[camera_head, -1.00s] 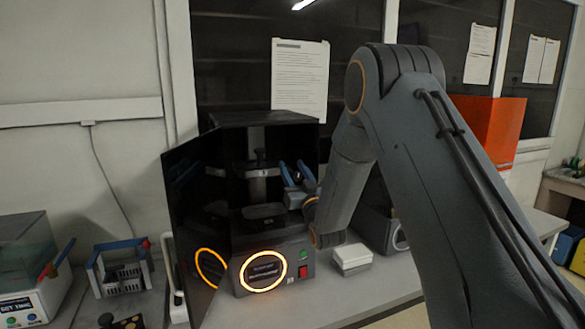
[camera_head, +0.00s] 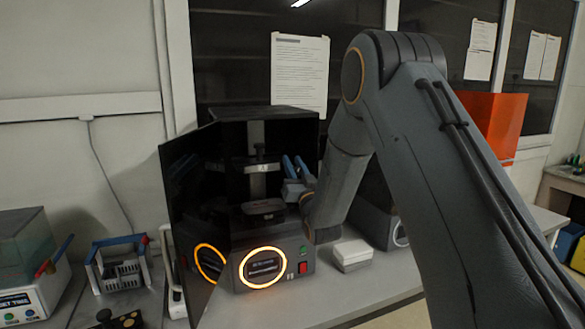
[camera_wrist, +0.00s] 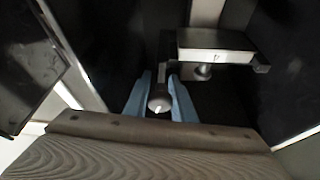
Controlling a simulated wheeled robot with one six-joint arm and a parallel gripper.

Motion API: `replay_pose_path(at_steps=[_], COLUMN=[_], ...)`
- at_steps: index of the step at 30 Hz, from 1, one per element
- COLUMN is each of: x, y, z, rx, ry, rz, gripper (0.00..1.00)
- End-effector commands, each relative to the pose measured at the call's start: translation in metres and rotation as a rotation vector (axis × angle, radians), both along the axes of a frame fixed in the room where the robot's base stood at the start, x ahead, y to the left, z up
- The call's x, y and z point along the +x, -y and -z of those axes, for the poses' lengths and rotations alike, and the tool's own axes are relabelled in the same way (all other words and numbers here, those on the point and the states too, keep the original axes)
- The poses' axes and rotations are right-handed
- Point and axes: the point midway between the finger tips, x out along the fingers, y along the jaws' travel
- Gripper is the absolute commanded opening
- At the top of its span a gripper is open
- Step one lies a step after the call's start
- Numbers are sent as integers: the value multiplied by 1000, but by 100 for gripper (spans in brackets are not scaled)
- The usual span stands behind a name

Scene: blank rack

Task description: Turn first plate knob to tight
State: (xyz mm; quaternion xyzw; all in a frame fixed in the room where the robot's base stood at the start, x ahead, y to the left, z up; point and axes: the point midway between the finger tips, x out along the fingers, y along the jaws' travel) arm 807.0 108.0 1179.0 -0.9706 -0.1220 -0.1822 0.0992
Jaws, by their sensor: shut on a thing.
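The black cabinet machine (camera_head: 285,222) stands open on the bench, with a pale upright column inside. My gripper (camera_head: 293,164) reaches into the cabinet from the right, beside the upper plate. In the wrist view my gripper (camera_wrist: 159,90) has its blue fingers shut on a small round grey knob (camera_wrist: 159,103) with a pale mark. The upper plate (camera_wrist: 215,40) is just above and right, with another small knob (camera_wrist: 203,71) under it. Which knob is the first plate's is unclear.
The cabinet's dark door (camera_head: 188,215) stands open on the left. A lower platform (camera_head: 263,208) sits under the upper plate, above a glowing orange ring (camera_head: 262,286). A white box (camera_head: 351,255) lies right of the machine. A blue-handled rack (camera_head: 120,268) is at left.

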Motion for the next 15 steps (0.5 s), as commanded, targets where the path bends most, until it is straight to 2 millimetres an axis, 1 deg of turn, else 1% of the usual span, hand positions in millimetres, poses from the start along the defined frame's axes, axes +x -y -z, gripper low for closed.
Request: replay_pose_path(at_steps=[15], x=[2], y=[4], z=[4], rx=[456], ry=[-130], rz=[-2], gripper=[1])
